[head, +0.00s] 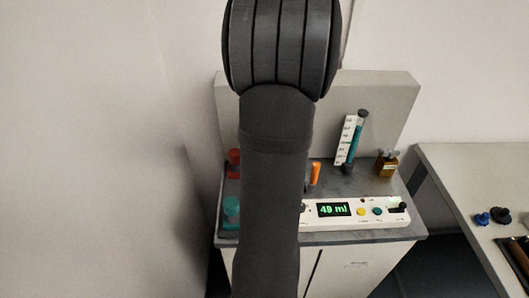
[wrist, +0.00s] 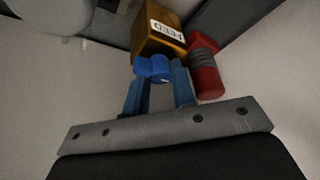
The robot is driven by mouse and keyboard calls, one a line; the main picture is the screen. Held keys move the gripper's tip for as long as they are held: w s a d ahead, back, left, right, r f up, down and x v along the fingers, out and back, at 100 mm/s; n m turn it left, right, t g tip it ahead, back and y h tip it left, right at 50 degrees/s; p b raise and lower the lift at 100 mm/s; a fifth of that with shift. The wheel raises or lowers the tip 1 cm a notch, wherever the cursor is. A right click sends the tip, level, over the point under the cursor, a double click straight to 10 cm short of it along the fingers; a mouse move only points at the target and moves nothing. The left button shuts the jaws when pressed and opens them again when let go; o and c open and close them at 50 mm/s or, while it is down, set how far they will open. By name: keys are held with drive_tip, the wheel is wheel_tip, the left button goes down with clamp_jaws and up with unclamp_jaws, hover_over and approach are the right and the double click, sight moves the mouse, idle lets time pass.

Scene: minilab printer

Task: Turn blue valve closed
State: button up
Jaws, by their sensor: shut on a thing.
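The blue valve (wrist: 153,68) shows in the wrist view as a small rounded knob just below an amber block labelled FEED (wrist: 162,38). My gripper (wrist: 160,80) has its two blue fingers on either side of the valve and is shut on it. The valve's exact turn angle is hard to read. A red ribbed cylinder (wrist: 205,70) stands right beside the right finger. In the head view my dark arm covers the middle of the bench, and both the gripper and the blue valve are hidden behind it.
The head view shows a grey bench with a panel (head: 345,212) reading 49 ml, a red part (head: 234,158), a teal knob (head: 231,207), an orange part (head: 315,173), a tilted scaled tube (head: 355,142) and an amber bottle (head: 386,165).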

idle(0.4)
drive_tip(key=o, duration=1)
drive_tip(key=v, duration=1.7)
drive_tip(key=shift+d+r, duration=0.1)
drive_tip(key=shift+r, duration=0.1)
drive_tip(key=shift+f, duration=0.1)
drive_tip(key=x, duration=1.7)
drive_tip(key=shift+f, duration=0.1)
